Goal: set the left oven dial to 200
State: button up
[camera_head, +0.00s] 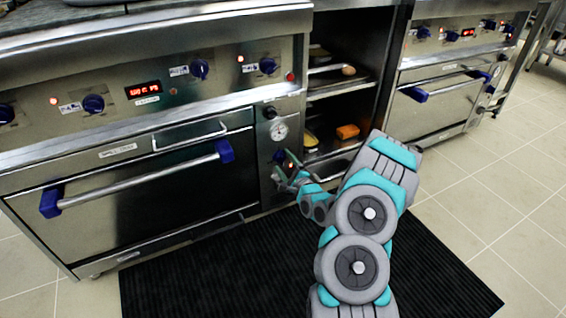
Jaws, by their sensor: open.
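The left oven stands at the left, with a long towel-bar handle (140,180) on blue end mounts.
Blue knobs (93,103) and a red display (143,90) line the upper panel. Open shelves (340,85) with small items stand right of the panel. A second oven (445,100) is further right. A black mat (200,270) covers the floor in front.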

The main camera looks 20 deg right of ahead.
jog(key=s, duration=0.7)
jog(key=shift+d, duration=0.1)
dwell(0.4)
jog(key=s+a+r+n+g+p, duration=0.2)
jog(key=s+a+r+n+g, duration=0.35)
jog(key=a+n+g, duration=0.55)
jog(key=s+a+r+n+g+p, duration=0.1)
jog(key=s+a+r+n+g, duration=0.2)
jog(key=s, duration=0.9)
jog(key=s+a+r+n+g+p, duration=0.1)
jog(key=s+a+r+n+g, duration=0.2)
jog(key=s+r, duration=0.6)
jog(key=s+a+r+n+g+p, duration=0.1)
jog(key=s+r+n, duration=0.5)
jog(key=s, duration=1.1)
jog(key=a+g, duration=0.1)
jog(key=a, duration=0.1)
jog(key=shift+s+a+n+g+h, duration=0.2)
jog(key=shift+a+n+g+h, duration=0.1)
jog(key=shift+g, duration=0.1)
